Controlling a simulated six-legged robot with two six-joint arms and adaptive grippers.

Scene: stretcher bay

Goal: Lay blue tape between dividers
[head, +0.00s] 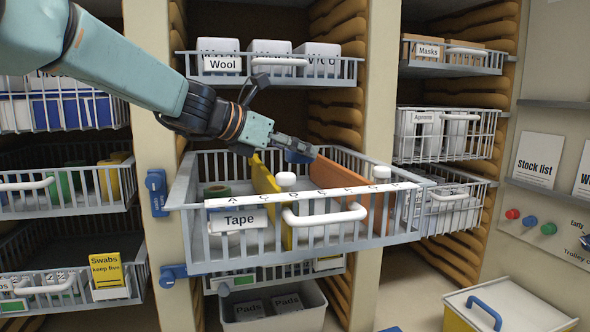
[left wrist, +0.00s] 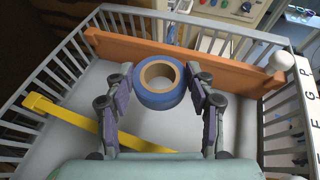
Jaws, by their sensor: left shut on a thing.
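My left gripper (head: 292,146) is shut on a blue tape roll (head: 299,157). In the left wrist view the roll (left wrist: 160,101) sits between the two fingers, its hole facing the camera. It is held above the floor of the pulled-out wire basket labelled Tape (head: 239,219). A yellow divider (head: 264,184) and an orange divider (head: 342,187) cross this basket, and the roll is over the gap between them. The orange divider (left wrist: 115,46) and yellow divider (left wrist: 66,113) also show in the left wrist view. My right gripper is not in view.
A green roll (head: 217,191) lies in the basket left of the yellow divider. White knobs (head: 286,179) and a lettered strip line the front rim. A Wool basket (head: 222,65) is above, behind my arm. The basket floor between the dividers looks clear.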

